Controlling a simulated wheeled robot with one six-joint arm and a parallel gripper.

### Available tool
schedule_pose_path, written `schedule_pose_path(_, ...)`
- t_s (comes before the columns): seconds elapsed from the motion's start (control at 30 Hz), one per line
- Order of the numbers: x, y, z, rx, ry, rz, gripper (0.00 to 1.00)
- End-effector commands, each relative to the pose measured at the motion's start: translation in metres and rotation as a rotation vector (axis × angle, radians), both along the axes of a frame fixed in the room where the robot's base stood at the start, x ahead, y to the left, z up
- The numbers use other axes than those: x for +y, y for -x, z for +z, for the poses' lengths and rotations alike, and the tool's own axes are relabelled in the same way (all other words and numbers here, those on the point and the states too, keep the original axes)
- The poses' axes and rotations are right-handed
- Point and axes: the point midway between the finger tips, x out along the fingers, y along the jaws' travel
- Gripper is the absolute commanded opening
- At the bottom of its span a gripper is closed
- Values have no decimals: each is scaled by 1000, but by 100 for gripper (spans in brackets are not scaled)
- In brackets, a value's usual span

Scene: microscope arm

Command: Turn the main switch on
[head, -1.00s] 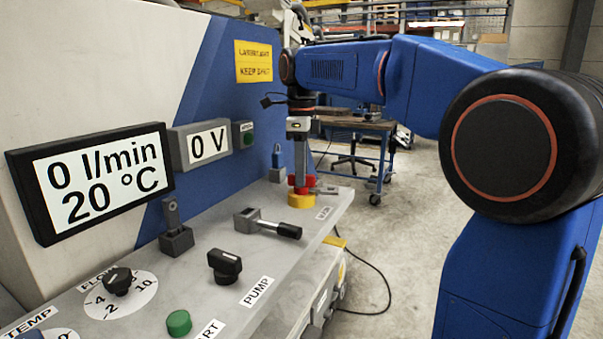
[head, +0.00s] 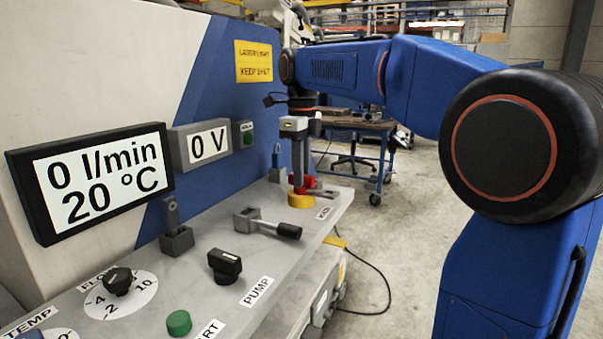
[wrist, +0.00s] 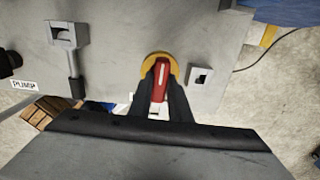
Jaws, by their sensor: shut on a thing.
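The main switch is a red knob (head: 307,181) with a white line on its top, on a round yellow base (head: 301,202) at the far end of the grey panel. My gripper (head: 299,188) points straight down over it. In the wrist view, its two dark fingers (wrist: 161,85) are shut on the red knob (wrist: 161,70), one on each side. The white line there runs nearly up and down the picture. The yellow base (wrist: 160,57) shows around the knob's upper end. Part of the knob is hidden by the fingers.
A grey block with a black-handled lever (head: 288,231) stands in front of the switch. A small grey block (wrist: 201,76) stands close beside it. A pump knob (head: 225,265), a green button (head: 179,323) and displays (head: 104,178) lie nearer. Open floor is to the right.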

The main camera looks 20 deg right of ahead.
Motion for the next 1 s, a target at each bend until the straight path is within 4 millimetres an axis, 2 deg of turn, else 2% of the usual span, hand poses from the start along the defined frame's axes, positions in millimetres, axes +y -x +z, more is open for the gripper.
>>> schedule_pose_path(0.07,0,0,0,-2,-1,-1,0)
schedule_pose_path(0.1,0,0,0,-2,-1,-1,22)
schedule_pose_path(0.17,0,0,0,-1,0,-1,36)
schedule_pose_path(0.57,0,0,5,-1,0,0,36)
schedule_pose_path(0.77,0,-1,33,-4,-1,0,36)
schedule_pose_path(1.0,0,-1,81,-4,-1,0,36)
